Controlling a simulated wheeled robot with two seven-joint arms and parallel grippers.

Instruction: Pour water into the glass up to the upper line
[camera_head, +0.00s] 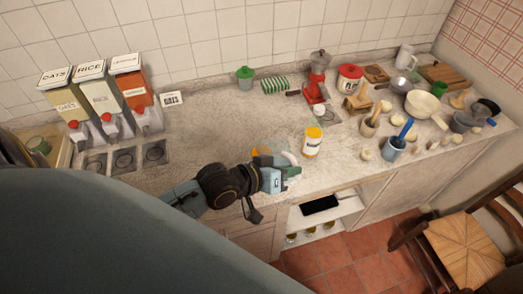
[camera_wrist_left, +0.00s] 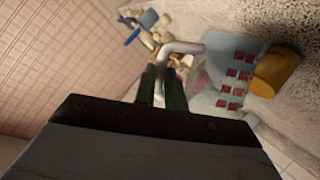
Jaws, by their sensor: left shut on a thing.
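My left gripper (camera_head: 287,172) is low over the front edge of the counter, shut on a pale curved handle (camera_wrist_left: 182,47) that shows between its fingers in the left wrist view. Beside the handle is a pale bluish body with red squares (camera_wrist_left: 232,78); I cannot tell for certain that they are one vessel. An orange piece (camera_head: 262,151) shows behind the gripper in the head view. A faint clear shape (camera_head: 326,117), possibly a glass, stands near the red coffee maker. I cannot make out any line or water level. My right gripper is not in view.
A blue mug with utensils (camera_head: 396,147) and several small items crowd the right. Dispensers (camera_head: 100,95) stand at the left. The counter's middle (camera_head: 205,125) is clear. A chair (camera_head: 470,245) stands below right.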

